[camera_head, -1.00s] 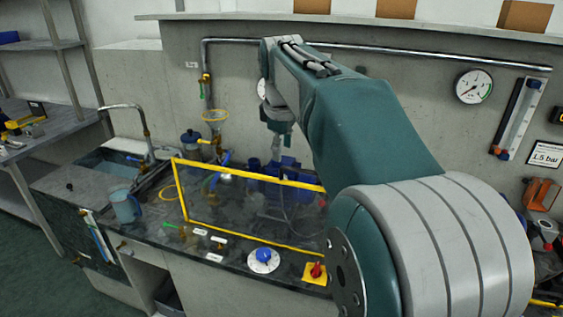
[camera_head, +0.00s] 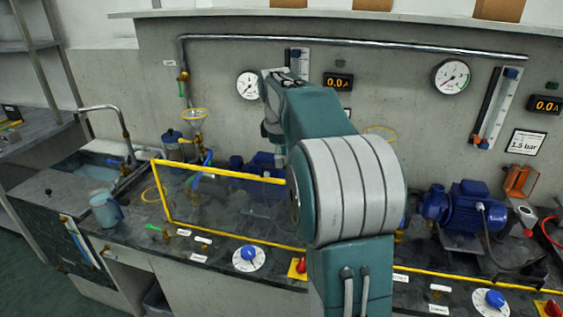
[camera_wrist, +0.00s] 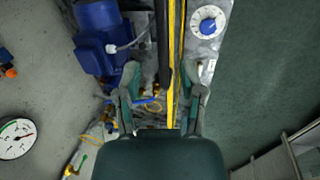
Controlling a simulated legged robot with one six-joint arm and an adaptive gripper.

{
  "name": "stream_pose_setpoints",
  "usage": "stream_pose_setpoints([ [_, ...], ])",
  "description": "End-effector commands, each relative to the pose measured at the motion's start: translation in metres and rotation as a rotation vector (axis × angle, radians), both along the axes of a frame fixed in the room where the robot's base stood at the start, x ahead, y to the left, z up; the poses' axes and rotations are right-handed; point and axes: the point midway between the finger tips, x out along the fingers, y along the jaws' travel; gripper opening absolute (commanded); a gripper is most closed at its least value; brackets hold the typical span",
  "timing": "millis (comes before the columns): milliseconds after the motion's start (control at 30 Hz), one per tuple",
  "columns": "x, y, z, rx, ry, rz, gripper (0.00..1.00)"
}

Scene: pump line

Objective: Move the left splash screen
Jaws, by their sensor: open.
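The left splash screen (camera_head: 222,176) is a clear panel in a yellow frame, standing along the front of the wet bench in the head view. My arm hides its right end. In the wrist view a yellow frame edge (camera_wrist: 171,75) runs up the picture between the fingers of my gripper (camera_wrist: 166,92). My gripper is open, with a finger on each side of that edge and gaps visible. I cannot tell how far below the fingertips the edge lies. In the head view my arm hides the fingers.
A blue pump (camera_head: 465,208) stands on the bench to the right, behind another yellow-framed edge. A blue jug (camera_head: 105,208) and a sink (camera_head: 97,170) are at the left. A blue dial (camera_head: 249,254) is on the front strip. Gauges and a pipe (camera_head: 350,44) line the wall.

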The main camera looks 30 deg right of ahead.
Motion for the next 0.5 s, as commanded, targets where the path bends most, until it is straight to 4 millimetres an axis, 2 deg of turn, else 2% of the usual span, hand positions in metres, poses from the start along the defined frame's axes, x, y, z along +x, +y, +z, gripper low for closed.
stream_pose_setpoints([
  [100, 0.002, -0.001, -0.014, 0.0, 0.0, 0.001, 0.51],
  [200, 0.003, -0.002, -0.02, -0.001, -0.001, 0.0, 0.51],
  [467, 0.003, -0.003, -0.022, -0.001, -0.002, 0.0, 0.51],
  [500, 0.003, -0.003, -0.022, -0.001, -0.002, 0.0, 0.47],
])
